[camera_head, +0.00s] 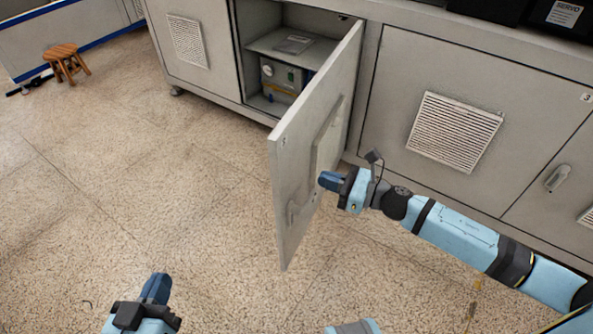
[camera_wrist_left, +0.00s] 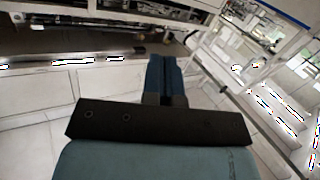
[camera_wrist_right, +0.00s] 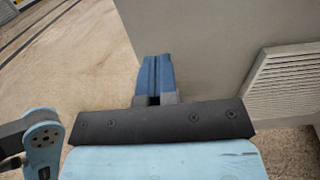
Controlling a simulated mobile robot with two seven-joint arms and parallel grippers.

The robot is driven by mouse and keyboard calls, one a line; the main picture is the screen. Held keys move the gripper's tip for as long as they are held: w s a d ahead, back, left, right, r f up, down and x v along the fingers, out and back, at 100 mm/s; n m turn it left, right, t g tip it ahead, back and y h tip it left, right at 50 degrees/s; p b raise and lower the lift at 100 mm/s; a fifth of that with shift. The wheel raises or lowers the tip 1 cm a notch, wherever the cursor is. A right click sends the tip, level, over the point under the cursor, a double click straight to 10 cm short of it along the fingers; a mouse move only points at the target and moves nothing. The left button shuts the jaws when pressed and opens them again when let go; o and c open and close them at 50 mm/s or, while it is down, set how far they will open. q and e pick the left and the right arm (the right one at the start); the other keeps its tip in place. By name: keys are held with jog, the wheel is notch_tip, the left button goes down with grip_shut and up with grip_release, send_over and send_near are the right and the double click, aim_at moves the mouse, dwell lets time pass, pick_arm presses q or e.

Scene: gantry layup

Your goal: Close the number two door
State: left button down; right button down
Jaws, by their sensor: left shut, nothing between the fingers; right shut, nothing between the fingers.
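The grey cabinet door (camera_head: 300,165) stands swung open, its outer face with vent and handle (camera_head: 293,211) towards the right. Its number mark is too small to read. The open compartment (camera_head: 290,45) behind it holds a metal box (camera_head: 281,76). My right gripper (camera_head: 328,180) is shut and empty, right at the door's outer face beside the vent; I cannot tell whether it touches. In the right wrist view the door panel (camera_wrist_right: 215,45) lies behind and right of the fingertips (camera_wrist_right: 156,62). My left gripper (camera_head: 157,284) is shut and empty, low at left, away from the door.
A closed door marked 3 (camera_head: 400,80) is to the right of the opening, and another closed panel (camera_head: 175,45) is to its left. A wooden stool (camera_head: 64,58) stands far left. The speckled floor (camera_head: 150,170) left of the door is clear.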

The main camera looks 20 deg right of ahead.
aim_at(288, 167)
jog(key=x, duration=0.7)
jog(key=shift+w+a, duration=0.25)
jog(key=shift+a, duration=0.05)
jog(key=shift+a, duration=0.1)
